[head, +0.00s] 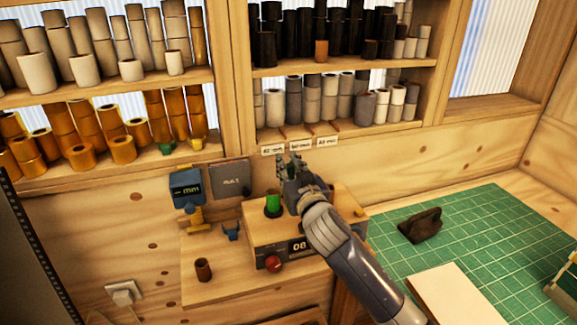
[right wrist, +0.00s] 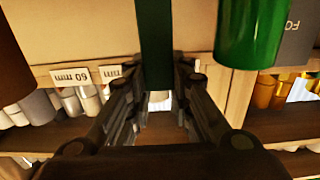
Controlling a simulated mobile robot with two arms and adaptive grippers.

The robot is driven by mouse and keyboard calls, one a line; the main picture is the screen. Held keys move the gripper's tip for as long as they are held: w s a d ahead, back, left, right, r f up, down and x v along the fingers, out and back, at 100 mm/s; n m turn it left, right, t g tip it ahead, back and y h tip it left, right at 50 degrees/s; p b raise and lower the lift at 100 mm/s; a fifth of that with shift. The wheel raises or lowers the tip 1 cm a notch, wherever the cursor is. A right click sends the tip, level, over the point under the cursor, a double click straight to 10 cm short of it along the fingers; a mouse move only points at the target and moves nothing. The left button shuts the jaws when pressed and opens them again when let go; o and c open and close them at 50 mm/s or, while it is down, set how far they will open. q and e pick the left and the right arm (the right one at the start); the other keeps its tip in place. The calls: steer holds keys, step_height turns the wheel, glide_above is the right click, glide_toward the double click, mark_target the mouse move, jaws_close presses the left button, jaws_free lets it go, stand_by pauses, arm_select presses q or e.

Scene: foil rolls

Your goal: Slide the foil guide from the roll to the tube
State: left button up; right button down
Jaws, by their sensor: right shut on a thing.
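A green foil roll (head: 273,204) stands upright on the wooden machine box, just left of my right gripper. It shows large at the top right of the right wrist view (right wrist: 250,35). My right gripper (head: 292,168) is shut on a dark green strip (right wrist: 157,45), which looks like the foil guide; in the head view the gripper hides it. A brown cylinder (right wrist: 12,65), perhaps the tube, shows at the left edge of the right wrist view; my arm seems to hide it in the head view. My left gripper is not in view.
The machine box (head: 262,235) has a red button (head: 273,264). A small brown tube (head: 202,270) stands on the bench at left, near a blue gauge (head: 186,190). Shelves of rolls (head: 340,66) stand behind. A dark object (head: 420,225) lies on the green mat (head: 470,235).

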steer(key=d, duration=0.1)
steer(key=w+d, duration=0.1)
steer(key=d, duration=0.1)
steer(key=d+p, duration=0.1)
steer(key=d, duration=0.1)
steer(key=shift+w+d, duration=0.1)
steer(key=shift+w, duration=0.25)
steer(key=c, duration=1.7)
jaws_free()
steer(key=shift+o, duration=1.4)
steer(key=shift+w+d, duration=0.1)
steer(key=shift+s, duration=0.35)
steer(key=v, duration=1.1)
steer(key=shift+s+d, duration=0.15)
steer(key=shift+d, duration=0.05)
